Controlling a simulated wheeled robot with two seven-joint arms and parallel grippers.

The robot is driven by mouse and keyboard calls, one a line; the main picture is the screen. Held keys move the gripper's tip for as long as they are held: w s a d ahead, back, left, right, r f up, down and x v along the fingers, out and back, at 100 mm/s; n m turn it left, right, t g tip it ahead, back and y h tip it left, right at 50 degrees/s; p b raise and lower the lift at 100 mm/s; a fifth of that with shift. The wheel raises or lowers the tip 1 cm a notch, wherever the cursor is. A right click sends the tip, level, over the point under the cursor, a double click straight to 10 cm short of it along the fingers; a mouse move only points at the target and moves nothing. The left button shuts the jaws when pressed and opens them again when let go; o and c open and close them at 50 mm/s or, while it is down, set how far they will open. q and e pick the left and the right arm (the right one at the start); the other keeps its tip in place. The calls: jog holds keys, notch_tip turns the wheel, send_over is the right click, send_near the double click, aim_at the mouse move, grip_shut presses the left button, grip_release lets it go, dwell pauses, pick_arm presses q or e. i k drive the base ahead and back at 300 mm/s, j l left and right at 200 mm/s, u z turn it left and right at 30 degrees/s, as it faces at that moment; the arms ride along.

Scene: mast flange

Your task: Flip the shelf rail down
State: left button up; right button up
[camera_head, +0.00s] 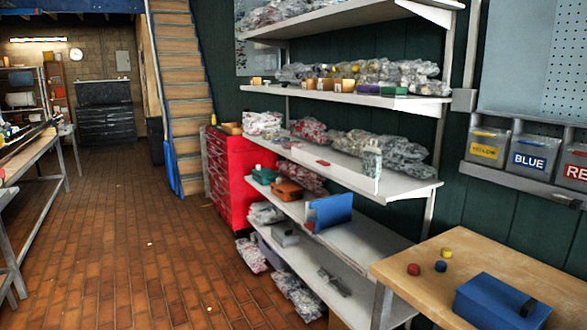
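A metal shelf unit (345,98) stands along the dark green wall, with several white shelves one above another. I cannot clearly tell which part is the shelf rail. A blue flat panel (329,211) stands upright on the shelf below. Neither of my grippers is in view.
A wooden table (420,262) at lower right holds a blue box (500,303) and small red, blue and yellow pieces. Labelled bins (531,157) hang on the right wall. A red drawer cabinet (235,170) stands beyond the shelves.

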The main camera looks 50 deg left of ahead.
aim_at(368, 185)
jog(key=u, duration=1.45)
jog(key=i+j+z, duration=0.3)
jog(key=i+j, duration=0.5)
jog(key=i, duration=0.3)
jog(key=i+j+z, duration=0.25)
jog(key=i+j, duration=0.7)
jog(key=j, duration=0.1)
